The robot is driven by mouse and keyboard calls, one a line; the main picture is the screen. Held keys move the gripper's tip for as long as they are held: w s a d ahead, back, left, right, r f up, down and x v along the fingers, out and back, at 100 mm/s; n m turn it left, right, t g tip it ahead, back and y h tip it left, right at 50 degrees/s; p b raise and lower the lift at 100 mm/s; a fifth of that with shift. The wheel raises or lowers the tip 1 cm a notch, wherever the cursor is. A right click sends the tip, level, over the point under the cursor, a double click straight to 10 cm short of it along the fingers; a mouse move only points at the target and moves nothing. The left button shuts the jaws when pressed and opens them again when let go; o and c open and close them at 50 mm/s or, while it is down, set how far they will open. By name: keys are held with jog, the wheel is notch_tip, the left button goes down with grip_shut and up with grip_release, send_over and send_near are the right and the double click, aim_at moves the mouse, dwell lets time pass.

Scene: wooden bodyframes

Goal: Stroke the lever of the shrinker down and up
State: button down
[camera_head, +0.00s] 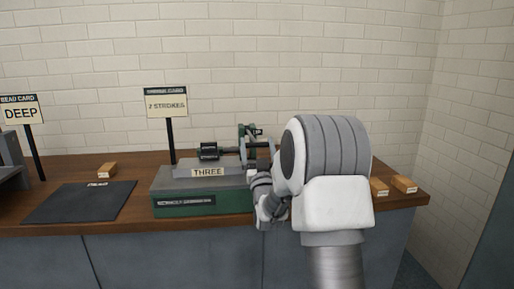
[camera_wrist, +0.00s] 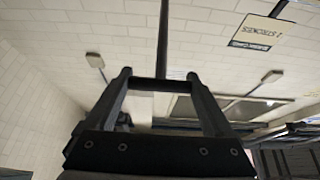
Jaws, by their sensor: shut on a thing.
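The shrinker (camera_head: 209,151) is a dark green and grey machine on a grey plate labelled THREE, set on a green base (camera_head: 170,208). Its upright part shows just left of my arm. My gripper (camera_wrist: 160,84) is shut on a dark bar between its fingertips in the wrist view. A thin dark rod (camera_wrist: 163,40) runs up from there; together they look like the shrinker's lever. In the head view my arm hides the lever's grip and most of my gripper, which is at the machine's right side.
A black mat (camera_head: 80,203) and a small wooden block (camera_head: 107,170) lie left. More blocks (camera_head: 404,184) lie right of my arm on the wooden bench.

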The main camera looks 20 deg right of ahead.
jog(key=shift+f, duration=0.55)
jog(key=shift+c, duration=0.2)
grip_release()
jog(key=shift+o, duration=0.2)
jog(key=shift+r, duration=0.1)
jog(key=v, duration=1.7)
jog(key=shift+s, duration=0.25)
jog(key=shift+a, duration=0.1)
